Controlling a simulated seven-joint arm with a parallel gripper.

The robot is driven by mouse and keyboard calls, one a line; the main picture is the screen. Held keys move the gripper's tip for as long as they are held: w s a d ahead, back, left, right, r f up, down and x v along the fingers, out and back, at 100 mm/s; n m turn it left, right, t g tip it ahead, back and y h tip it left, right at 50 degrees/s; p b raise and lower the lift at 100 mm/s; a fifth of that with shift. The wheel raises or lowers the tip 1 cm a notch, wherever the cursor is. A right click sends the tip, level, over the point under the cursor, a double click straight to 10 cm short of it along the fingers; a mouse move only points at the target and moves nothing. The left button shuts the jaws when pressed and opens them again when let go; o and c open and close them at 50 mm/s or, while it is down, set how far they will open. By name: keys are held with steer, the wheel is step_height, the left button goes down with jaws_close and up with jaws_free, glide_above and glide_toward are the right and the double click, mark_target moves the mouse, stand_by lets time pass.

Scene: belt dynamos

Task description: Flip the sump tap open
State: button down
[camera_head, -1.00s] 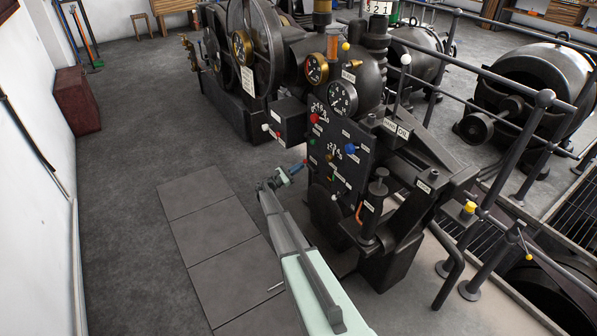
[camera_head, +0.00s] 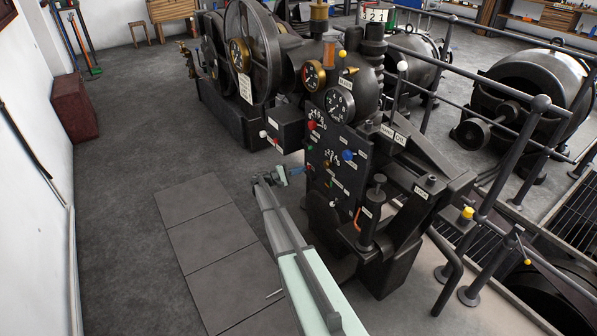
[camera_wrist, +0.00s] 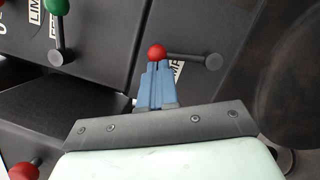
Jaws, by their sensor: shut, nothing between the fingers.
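In the wrist view a small lever ends in a red ball (camera_wrist: 157,51). Its thin arm runs right to a grey pivot knob (camera_wrist: 214,61), roughly level. A partly hidden label sits under it; I cannot read whether it names the sump tap. My gripper (camera_wrist: 157,70) has its blue fingers together and empty, with the tips right at the red ball; I cannot tell whether they touch it. In the head view my gripper (camera_head: 299,171) reaches the left edge of the dark control panel (camera_head: 335,172), where the lever is too small to make out.
A green-balled lever (camera_wrist: 58,5) hangs at upper left in the wrist view, and another red knob (camera_wrist: 24,171) is at lower left. A dark box (camera_head: 284,128) juts out above my gripper.

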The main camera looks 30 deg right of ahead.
steer(key=shift+s+r+m, duration=0.25)
steer(key=shift+s+m, duration=0.05)
steer(key=shift+s, duration=0.25)
stand_by(0.4)
steer(key=w+v, duration=0.2)
steer(key=v, duration=1.1)
steer(key=shift+w+d+f, duration=0.25)
steer(key=shift+w+d, duration=0.1)
steer(key=shift+d, duration=0.1)
